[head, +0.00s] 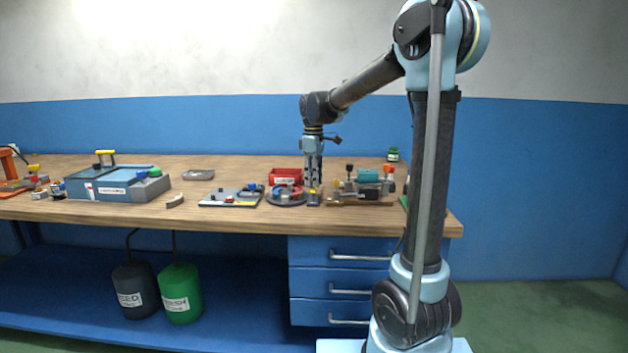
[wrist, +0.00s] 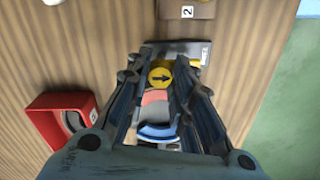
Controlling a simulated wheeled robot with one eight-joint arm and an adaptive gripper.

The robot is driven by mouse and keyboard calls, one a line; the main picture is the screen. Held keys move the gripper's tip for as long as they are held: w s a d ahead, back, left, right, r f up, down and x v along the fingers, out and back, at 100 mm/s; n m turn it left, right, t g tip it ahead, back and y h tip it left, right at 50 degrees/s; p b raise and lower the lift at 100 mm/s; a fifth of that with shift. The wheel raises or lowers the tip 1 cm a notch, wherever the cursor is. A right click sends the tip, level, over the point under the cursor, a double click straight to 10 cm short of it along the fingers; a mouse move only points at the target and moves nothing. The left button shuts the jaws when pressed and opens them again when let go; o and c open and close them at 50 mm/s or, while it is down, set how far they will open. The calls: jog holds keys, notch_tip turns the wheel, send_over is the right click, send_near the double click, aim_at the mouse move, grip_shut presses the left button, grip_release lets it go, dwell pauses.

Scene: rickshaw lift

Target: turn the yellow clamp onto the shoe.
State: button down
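The yellow clamp (wrist: 160,77) is a round yellow knob with a black arrow pointing right in the wrist view. Beside it, lower in that view, are a red-pink piece (wrist: 156,97) and a blue curved piece (wrist: 158,132); I cannot tell for certain which is the shoe. In the head view, red and blue pieces sit on a dark round fixture (head: 286,202). My gripper (head: 313,184) points straight down just right of that fixture. In the wrist view its fingers are apart, on either side of the clamp, with visible gaps. The fingers partly hide the fixture.
A red bin (head: 285,171) stands behind the fixture; the wrist view shows a grey part inside. A wooden fixture (head: 345,200) stands close on the right. A grey plate (head: 215,201) with small parts lies left. Bare bench top (head: 240,164) shows behind.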

jog(key=shift+m, duration=0.3)
jog(key=m, duration=0.3)
jog(key=shift+w+m, duration=0.1)
jog(key=shift+m, duration=0.3)
jog(key=m, duration=0.9)
jog(key=shift+w+r+m, duration=0.1)
jog(key=shift+m, duration=2.1)
